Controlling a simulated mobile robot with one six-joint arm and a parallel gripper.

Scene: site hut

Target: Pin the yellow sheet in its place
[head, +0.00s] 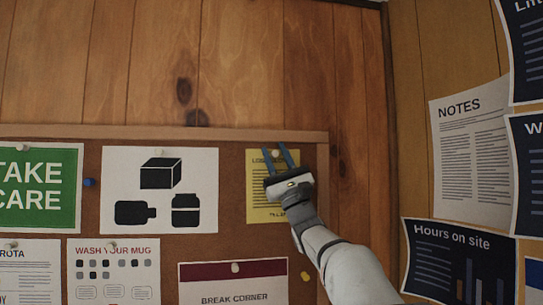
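The yellow sheet (256,200) hangs upright and flat at the upper right of the cork board (232,170). My gripper (275,149) is in front of it, covering its right and middle parts. The two blue fingers point up and stand apart, with their tips near the sheet's top edge. A small pale pin head (276,153) shows between the fingertips at the top of the sheet. I see a gap around it; whether a finger touches it is too small to tell.
A sheet with black box and bottle shapes (160,190) hangs left of the yellow sheet. A BREAK CORNER sheet (232,284) is below. A blue pin (89,183) and a yellow pin (305,276) sit on bare cork. Notices, including NOTES (472,150), cover the right wall.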

